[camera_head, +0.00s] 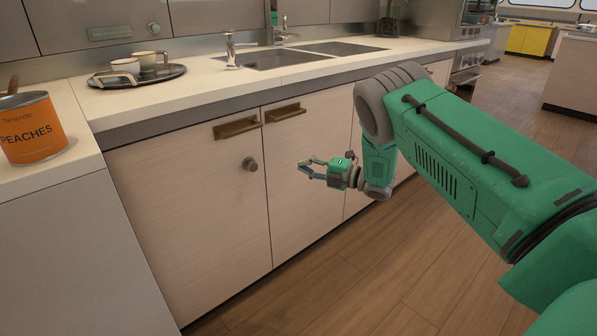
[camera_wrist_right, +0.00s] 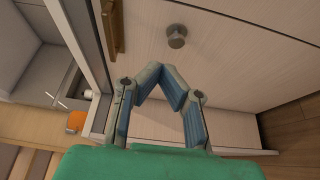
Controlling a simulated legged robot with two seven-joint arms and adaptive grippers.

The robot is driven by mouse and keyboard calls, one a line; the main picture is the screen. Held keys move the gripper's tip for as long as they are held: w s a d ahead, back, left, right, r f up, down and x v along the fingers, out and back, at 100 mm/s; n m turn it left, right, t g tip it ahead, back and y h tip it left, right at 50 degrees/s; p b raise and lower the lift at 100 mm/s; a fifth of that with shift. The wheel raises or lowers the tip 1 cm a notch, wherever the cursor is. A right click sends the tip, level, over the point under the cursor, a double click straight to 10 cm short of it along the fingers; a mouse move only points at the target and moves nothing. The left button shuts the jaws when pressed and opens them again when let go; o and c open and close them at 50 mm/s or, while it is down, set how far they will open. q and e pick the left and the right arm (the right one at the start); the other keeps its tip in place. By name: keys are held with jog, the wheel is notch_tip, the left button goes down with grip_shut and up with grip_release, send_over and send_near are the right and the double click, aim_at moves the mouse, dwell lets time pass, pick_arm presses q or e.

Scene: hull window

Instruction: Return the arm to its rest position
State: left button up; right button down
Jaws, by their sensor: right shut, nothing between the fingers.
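My green right arm (camera_head: 450,150) reaches in from the right in the head view, bent down at the elbow. Its gripper (camera_head: 308,168) is in front of the pale cupboard doors (camera_head: 305,200) under the counter, with nothing held. In the right wrist view the gripper's fingers (camera_wrist_right: 168,73) come together at the tips and are empty. A round grey knob (camera_head: 250,164) is on the left door, left of the gripper in the head view. The knob also shows beyond the fingertips in the wrist view (camera_wrist_right: 177,37). My left gripper is not in view.
Two brown handles, left (camera_head: 236,128) and right (camera_head: 285,112), stick out near the doors' tops. The counter (camera_head: 200,88) holds a dark tray (camera_head: 105,82) with cups and a sink (camera_head: 285,58). A peaches can (camera_head: 33,128) stands at left. Wooden floor (camera_head: 330,300) is clear below.

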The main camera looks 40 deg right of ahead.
jog(key=s+d+p, duration=0.1)
jog(key=d, duration=0.6)
jog(key=s+a+f+m+g+h+p, duration=0.5)
jog(key=s+a+f+m+h+p, duration=0.25)
jog(key=s+a+f+m, duration=0.7)
jog(key=s+a+r+m+g+p, duration=0.1)
jog(key=s+a+m+g, duration=0.2)
jog(key=s, duration=0.6)
jog(key=s+a+r+m+g+h+p, duration=0.1)
jog(key=s+a, duration=0.4)
jog(key=s, duration=0.5)
jog(key=s+a+r+m+g+p, duration=0.1)
jog(key=s+a+r+m+g, duration=0.2)
jog(key=s, duration=0.7)
jog(key=m+g, duration=0.2)
jog(key=g, duration=0.1)
jog(key=shift+s+a, duration=0.25)
jog(key=shift+a, duration=0.15)
